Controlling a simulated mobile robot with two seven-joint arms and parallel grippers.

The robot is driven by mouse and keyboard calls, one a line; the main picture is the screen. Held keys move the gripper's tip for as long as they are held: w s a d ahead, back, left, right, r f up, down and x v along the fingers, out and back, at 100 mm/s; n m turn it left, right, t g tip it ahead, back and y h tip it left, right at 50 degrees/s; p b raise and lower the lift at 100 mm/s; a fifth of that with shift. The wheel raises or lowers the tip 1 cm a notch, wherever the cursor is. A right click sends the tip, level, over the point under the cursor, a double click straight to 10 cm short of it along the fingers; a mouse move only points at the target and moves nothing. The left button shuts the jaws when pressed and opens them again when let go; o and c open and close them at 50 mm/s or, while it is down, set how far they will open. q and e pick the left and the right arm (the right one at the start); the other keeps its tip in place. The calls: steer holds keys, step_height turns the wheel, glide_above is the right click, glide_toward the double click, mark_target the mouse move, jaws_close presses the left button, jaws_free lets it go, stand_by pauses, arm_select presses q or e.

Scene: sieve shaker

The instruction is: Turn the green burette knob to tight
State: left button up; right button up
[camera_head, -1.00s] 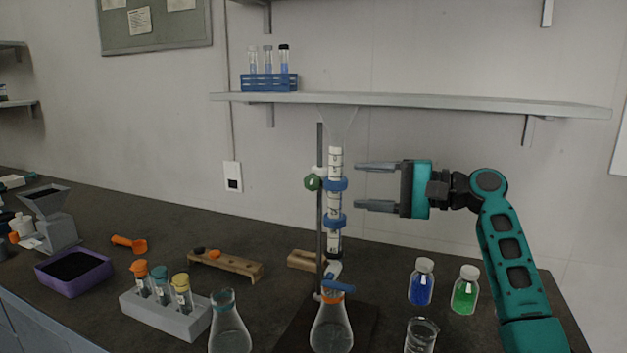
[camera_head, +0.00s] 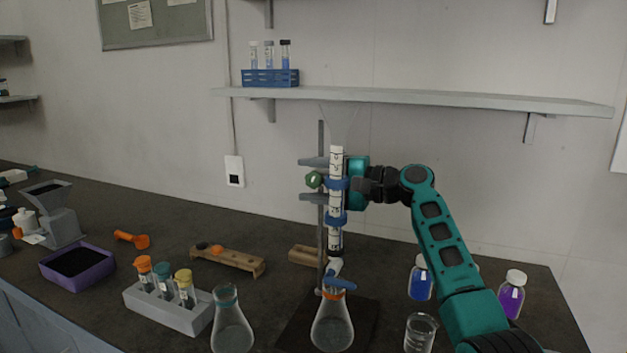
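My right gripper (camera_head: 312,180) reaches in from the right. Its two grey fingers show left of the burette, one above the knob and one below it, with gaps between each finger and the knob. The fingers are open and hold nothing. The burette tube covers the middle of the fingers, so they appear to pass behind it. My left gripper is not in view.
An Erlenmeyer flask (camera_head: 332,322) stands under the burette. A second flask (camera_head: 231,322) and a beaker (camera_head: 420,334) are nearby. Blue (camera_head: 420,284) and purple (camera_head: 511,298) bottles stand by my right arm. A wall shelf (camera_head: 420,98) runs above.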

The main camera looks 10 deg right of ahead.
steer(key=c, duration=1)
steer(key=shift+o, duration=0.2)
steer(key=shift+f+y+b, duration=0.25)
steer(key=shift+y+b, duration=0.05)
steer(key=shift+b, duration=0.6)
steer(key=shift+t+b, duration=0.3)
steer(key=shift+r+y, duration=0.2)
steer(key=shift+y, duration=0.1)
steer(key=o, duration=1)
steer(key=shift+d, duration=0.15)
steer(key=b+v, duration=0.1)
steer(key=v, duration=1.1)
steer(key=shift+s+d, duration=0.25)
steer(key=shift+s, duration=0.05)
